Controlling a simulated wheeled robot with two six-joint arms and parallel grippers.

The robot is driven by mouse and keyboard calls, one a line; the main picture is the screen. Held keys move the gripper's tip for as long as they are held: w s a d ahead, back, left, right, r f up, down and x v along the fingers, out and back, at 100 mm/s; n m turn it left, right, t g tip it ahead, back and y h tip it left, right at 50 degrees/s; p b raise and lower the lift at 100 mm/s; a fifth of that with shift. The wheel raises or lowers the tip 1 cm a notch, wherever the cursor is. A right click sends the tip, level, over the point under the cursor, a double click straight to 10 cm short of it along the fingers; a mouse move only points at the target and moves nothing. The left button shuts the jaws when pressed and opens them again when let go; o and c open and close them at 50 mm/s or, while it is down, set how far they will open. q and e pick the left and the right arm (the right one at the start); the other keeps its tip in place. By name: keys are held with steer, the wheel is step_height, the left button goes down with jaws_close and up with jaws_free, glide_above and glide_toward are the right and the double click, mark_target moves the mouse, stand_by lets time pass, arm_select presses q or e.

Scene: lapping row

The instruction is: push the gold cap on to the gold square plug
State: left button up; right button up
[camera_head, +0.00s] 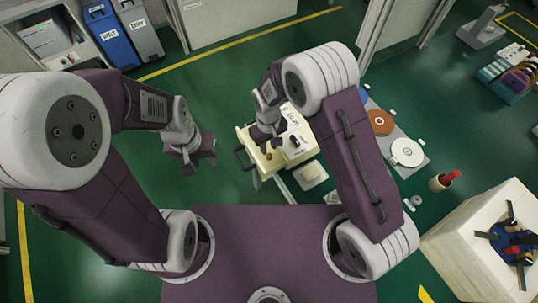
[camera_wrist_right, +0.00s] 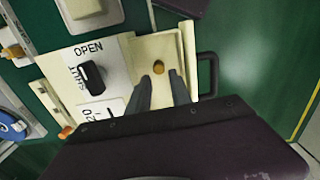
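A small gold piece (camera_wrist_right: 158,67) stands on a cream panel (camera_wrist_right: 144,50) in the right wrist view. It also shows in the head view (camera_head: 268,156). I cannot tell whether it is the cap, the square plug or both. My left gripper (camera_head: 200,164) hangs left of the box, fingers apart and empty.
A black OPEN/SHUT knob (camera_wrist_right: 92,77) and a dark side handle (camera_wrist_right: 208,72) are near the right gripper. A grey board (camera_head: 397,135) with discs lies right of the box. A white crate (camera_head: 455,243) stands at lower right.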

mark_target(269, 154)
steer(key=f, duration=0.4)
steer(key=shift+s+d+f, duration=0.15)
steer(key=shift+s, duration=0.05)
steer(key=shift+w+f, duration=0.15)
steer(key=shift+f, duration=0.2)
steer(key=shift+r, duration=0.1)
jaws_close()
